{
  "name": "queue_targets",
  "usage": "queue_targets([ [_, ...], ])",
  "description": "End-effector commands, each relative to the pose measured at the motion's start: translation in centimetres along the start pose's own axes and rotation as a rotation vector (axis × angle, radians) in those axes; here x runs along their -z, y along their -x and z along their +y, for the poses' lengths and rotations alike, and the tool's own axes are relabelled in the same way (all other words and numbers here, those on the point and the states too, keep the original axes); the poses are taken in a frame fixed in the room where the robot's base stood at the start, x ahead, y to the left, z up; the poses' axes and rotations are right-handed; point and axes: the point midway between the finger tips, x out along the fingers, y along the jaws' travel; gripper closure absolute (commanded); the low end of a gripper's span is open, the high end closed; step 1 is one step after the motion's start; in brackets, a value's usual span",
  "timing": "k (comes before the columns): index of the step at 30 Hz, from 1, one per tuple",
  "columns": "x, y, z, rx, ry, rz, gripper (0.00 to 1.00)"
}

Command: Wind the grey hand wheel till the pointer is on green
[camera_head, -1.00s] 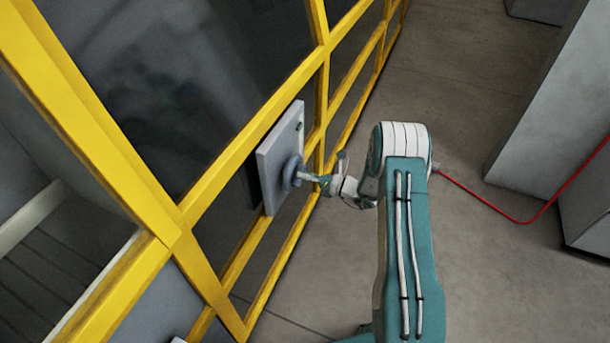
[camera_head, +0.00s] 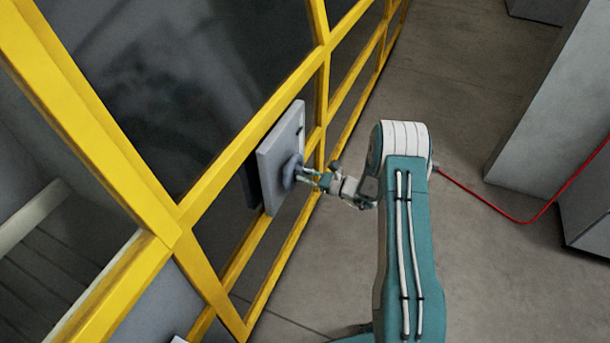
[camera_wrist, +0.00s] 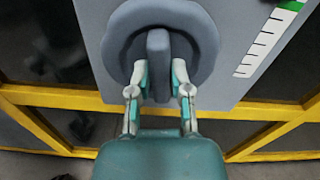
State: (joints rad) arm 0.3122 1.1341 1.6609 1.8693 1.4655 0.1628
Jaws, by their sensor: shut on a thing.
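The grey hand wheel (camera_wrist: 207,40) sits on a light grey plate (camera_wrist: 235,75) in the wrist view; it also shows on the plate's face in the camera_head view (camera_head: 290,172). A raised bar (camera_wrist: 158,50) crosses the wheel's middle. My gripper (camera_wrist: 159,82) is shut on this bar, one finger on each side; the gripper also shows in the camera_head view (camera_head: 310,178). A white scale (camera_wrist: 263,42) with black ticks lies right of the wheel, with a green patch (camera_wrist: 291,4) at its upper end, cut by the picture edge. I cannot make out the pointer.
The plate is fixed to a yellow frame (camera_head: 205,205) with dark panels. A red cable (camera_head: 480,198) runs right from near my arm. A grey cabinet (camera_head: 545,120) stands at the right.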

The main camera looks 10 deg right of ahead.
Motion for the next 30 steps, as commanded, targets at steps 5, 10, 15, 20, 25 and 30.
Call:
queue_targets([
  [5,0.19,-0.03,0.02,0.003,0.151,0.006,1.00],
  [10,0.20,-0.03,0.08,0.003,0.270,0.007,1.00],
  [15,0.22,-0.03,0.13,0.002,0.353,0.007,1.00],
  [20,0.23,-0.03,0.16,0.002,0.401,0.007,1.00],
  [25,0.24,-0.02,0.18,0.002,0.423,0.007,1.00],
  [30,0.25,-0.02,0.20,0.001,0.426,0.007,1.00],
])
